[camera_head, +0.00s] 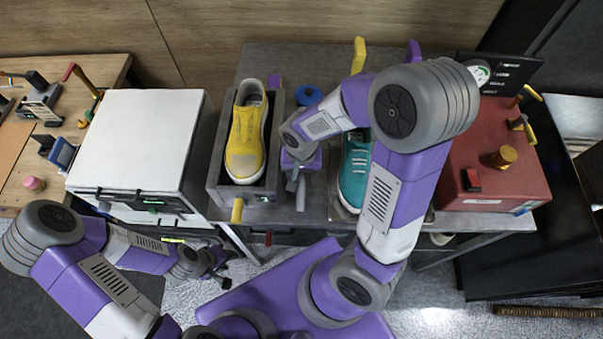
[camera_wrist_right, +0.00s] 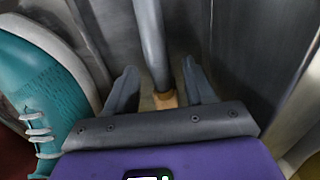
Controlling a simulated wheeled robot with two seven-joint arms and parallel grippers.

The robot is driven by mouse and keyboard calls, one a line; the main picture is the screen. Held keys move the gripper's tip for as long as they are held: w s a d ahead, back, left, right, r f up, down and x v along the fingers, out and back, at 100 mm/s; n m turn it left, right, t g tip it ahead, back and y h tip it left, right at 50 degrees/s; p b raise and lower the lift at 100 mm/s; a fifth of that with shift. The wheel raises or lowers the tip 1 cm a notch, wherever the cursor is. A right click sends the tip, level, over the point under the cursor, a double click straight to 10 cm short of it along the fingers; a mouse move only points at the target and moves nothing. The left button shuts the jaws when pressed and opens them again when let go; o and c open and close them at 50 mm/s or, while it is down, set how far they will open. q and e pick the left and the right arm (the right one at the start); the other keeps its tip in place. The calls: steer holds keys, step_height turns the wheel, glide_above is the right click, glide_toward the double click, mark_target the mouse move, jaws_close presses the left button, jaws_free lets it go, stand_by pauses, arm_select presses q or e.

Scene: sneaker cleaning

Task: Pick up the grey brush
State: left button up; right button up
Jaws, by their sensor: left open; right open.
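The grey brush (camera_wrist_right: 150,40) shows in the right wrist view as a grey rod with a tan end, running down between my fingers. In the head view it is mostly hidden by my right gripper (camera_head: 298,180), which is over the gap between the yellow sneaker (camera_head: 245,135) and the teal sneaker (camera_head: 354,170). My right gripper (camera_wrist_right: 161,80) is open, with one finger on each side of the rod; I cannot tell whether either touches it. My left gripper (camera_head: 217,262) is open and empty, low in front of the white box.
The yellow sneaker sits in a grey holder (camera_head: 214,160) with a yellow handle. The teal sneaker lies close beside my right gripper. A white box (camera_head: 140,140) stands left and a red machine (camera_head: 490,160) right. A blue round object (camera_head: 308,95) is behind my gripper.

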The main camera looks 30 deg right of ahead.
mark_target(301, 176)
step_height(301, 176, down, 2)
steer(key=shift+f, duration=0.15)
jaws_close()
stand_by(0.3)
step_height(301, 176, up, 10)
steer(key=shift+r+p, duration=0.1)
steer(key=shift+p, duration=1.05)
